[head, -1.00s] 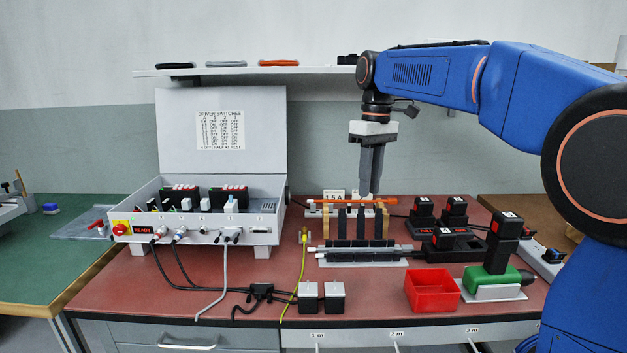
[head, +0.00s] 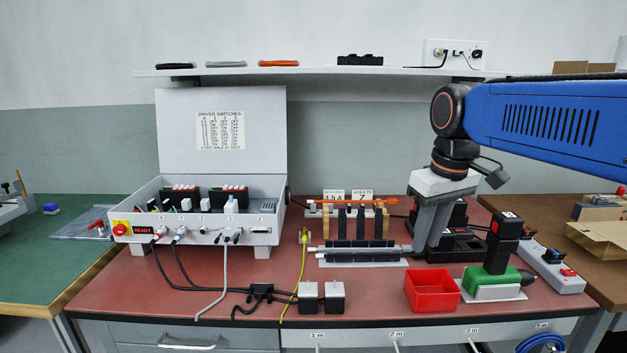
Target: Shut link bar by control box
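The control box (head: 195,225) is a light grey case with its lid (head: 222,130) standing open, at the left of the red bench. I cannot tell for certain which part is the link bar. A row of black blocks with a pale rod (head: 330,249) lies on a grey plate (head: 362,262) to the right of the box. Behind it, an orange bar (head: 345,202) crosses black and tan uprights. My gripper (head: 420,246) points down, slightly tilted, close to the rod's right end. Contact cannot be told, nor whether the fingers are apart. It partly hides black battery-like units behind it.
A shelf (head: 310,72) runs above.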

